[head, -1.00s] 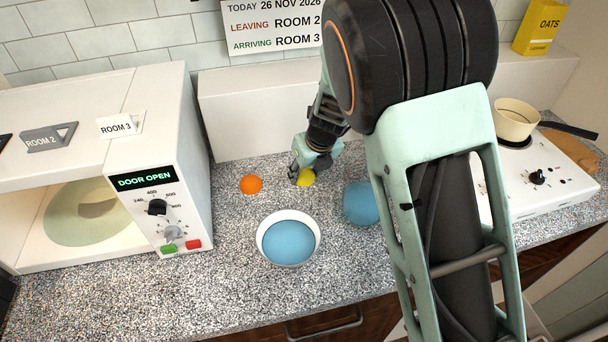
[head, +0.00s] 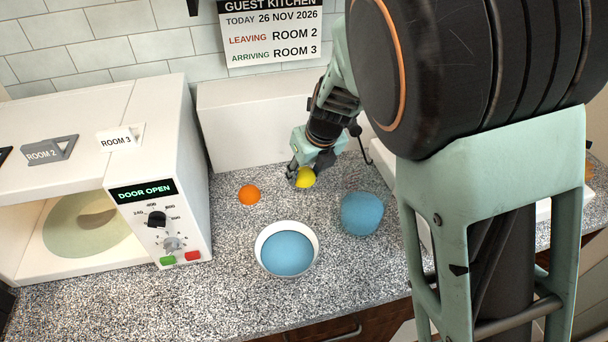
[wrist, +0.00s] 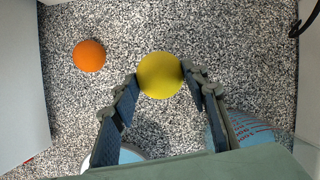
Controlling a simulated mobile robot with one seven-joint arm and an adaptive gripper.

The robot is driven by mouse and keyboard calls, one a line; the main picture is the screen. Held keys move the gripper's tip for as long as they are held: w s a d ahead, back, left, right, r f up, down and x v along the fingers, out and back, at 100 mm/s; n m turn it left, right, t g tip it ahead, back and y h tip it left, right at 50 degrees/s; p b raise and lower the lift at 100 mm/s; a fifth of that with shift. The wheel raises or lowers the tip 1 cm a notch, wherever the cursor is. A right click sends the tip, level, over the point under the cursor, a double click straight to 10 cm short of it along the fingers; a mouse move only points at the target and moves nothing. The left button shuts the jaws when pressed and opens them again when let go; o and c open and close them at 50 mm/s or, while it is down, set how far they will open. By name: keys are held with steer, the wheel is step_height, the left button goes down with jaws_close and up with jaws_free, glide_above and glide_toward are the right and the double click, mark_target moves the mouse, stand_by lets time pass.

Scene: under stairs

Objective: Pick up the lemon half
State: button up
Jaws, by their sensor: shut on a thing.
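The lemon half (head: 305,178) is a small yellow rounded thing, held just above the speckled counter behind the white bowl. It also shows in the wrist view (wrist: 159,75), between the two fingertips. My gripper (head: 302,175) is shut on it, with one finger on each side. In the wrist view my gripper (wrist: 161,79) touches the lemon half near its lower left and right sides. Its flat cut face cannot be made out.
An orange round thing (head: 249,194) lies to the left. A white bowl (head: 262,262) with blue inside stands in front, and a blue rounded thing (head: 362,214) lies to the right. An open microwave (head: 150,100) is at left. The counter's front is clear.

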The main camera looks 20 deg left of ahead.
steer(key=s+d+r+p, duration=0.2)
steer(key=s+d+r, duration=0.2)
steer(key=s, duration=0.5)
steer(key=shift+s+r, duration=0.25)
steer(key=shift+r, duration=0.55)
steer(key=shift+d, duration=0.1)
steer(key=o, duration=0.6)
jaws_close()
